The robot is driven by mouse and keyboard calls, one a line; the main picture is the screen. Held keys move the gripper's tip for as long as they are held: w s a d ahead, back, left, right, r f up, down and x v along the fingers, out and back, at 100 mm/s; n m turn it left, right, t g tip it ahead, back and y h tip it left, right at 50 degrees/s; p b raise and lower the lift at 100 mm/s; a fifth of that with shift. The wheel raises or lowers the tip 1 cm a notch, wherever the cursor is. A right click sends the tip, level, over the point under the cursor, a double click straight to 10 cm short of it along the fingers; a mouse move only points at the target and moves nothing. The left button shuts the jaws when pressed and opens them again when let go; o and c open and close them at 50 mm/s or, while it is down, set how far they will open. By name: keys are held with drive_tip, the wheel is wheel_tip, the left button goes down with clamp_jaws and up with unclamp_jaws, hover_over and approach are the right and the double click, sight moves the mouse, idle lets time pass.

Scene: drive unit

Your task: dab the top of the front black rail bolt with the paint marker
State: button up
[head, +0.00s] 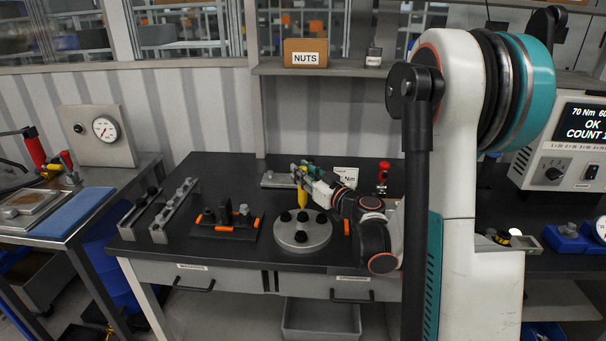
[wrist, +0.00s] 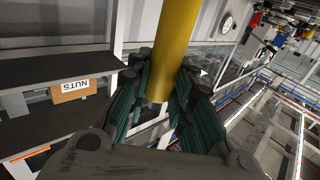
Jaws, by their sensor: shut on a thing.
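My gripper (head: 304,177) is shut on the yellow paint marker (head: 302,196), which points down above the far side of the round grey plate. In the wrist view the yellow marker (wrist: 174,50) stands between the green-padded fingers of my gripper (wrist: 160,95). The marker's tip is hard to make out. Two grey rails lie on the left of the dark bench: a left rail (head: 138,211) and a right rail (head: 176,208). Small dark bolts stand along them, well left of my gripper. A bolt (head: 157,227) shows at the near end of the right rail.
The round plate (head: 302,237) carries several black bolts. A dark fixture with orange clips (head: 226,222) stands between it and the rails. A red-topped item (head: 383,175) stands behind my arm. A NUTS box (head: 305,52) sits on the shelf above.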

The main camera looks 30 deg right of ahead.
drive_tip(key=shift+f, duration=0.15)
idle(0.3)
drive_tip(key=shift+f+b, duration=0.2)
drive_tip(key=shift+b, duration=0.2)
drive_tip(key=shift+f+b, duration=0.65)
drive_tip(key=shift+b, duration=0.5)
idle(1.8)
drive_tip(key=shift+r+p, duration=1.4)
drive_tip(key=shift+r, duration=0.65)
drive_tip(key=shift+f, duration=0.1)
